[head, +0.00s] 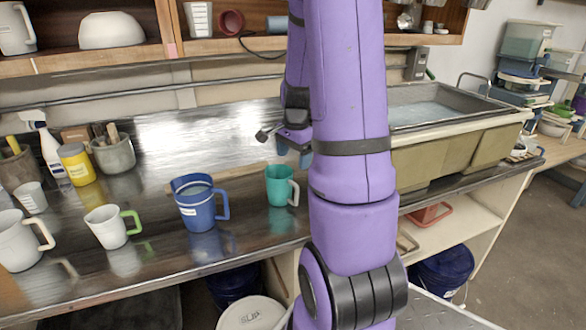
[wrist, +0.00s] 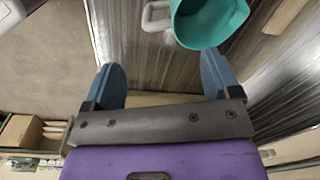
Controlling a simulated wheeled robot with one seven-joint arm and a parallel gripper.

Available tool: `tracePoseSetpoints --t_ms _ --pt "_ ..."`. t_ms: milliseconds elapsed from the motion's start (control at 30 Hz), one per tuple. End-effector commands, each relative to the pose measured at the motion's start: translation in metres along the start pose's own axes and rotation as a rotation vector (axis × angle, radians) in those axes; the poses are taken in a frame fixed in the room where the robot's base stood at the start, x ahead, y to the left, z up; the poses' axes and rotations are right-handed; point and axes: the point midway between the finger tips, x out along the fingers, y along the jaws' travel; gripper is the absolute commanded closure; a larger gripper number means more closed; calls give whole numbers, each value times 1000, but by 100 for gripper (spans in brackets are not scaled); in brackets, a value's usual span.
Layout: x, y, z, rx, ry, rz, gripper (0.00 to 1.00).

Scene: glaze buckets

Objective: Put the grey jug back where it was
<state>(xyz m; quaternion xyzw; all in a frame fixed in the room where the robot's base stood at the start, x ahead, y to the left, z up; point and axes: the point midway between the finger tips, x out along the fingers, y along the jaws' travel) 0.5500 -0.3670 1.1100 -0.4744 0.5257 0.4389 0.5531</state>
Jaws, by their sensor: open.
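No plainly grey jug stands out. A pale off-white jug with a beige handle (head: 16,243) stands at the counter's left end, and a pale grey-white jug (head: 13,30) stands on the upper left shelf. I cannot tell which is the grey one. A teal jug (head: 280,186) stands upright on the counter near my gripper; it also shows at the top of the wrist view (wrist: 208,22). My gripper (wrist: 163,80) is open, with nothing between its blue fingers. In the head view my arm partly hides it.
A blue jug (head: 198,205) and a white jug with a green handle (head: 106,228) stand along the counter's front. A yellow tub (head: 76,165), spray bottle (head: 50,150) and tool pot (head: 115,155) are behind them. A sink (head: 430,112) lies right. The counter's back middle is clear.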

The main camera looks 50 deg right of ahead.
Motion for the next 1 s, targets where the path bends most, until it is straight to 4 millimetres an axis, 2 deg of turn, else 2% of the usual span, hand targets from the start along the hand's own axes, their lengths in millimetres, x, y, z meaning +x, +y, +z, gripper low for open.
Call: tracePoseSetpoints --t_ms 167,267,367,533,767,1000 --pt "-14 -1 4 -14 1 -5 18" --pt "-28 -4 18 -79 4 -22 18" --pt "-52 -6 46 -208 11 -54 18" --pt "-101 1 106 -500 35 -120 18" --pt "-155 34 179 -897 85 -202 18" --pt "-195 88 237 -1301 165 -284 18"
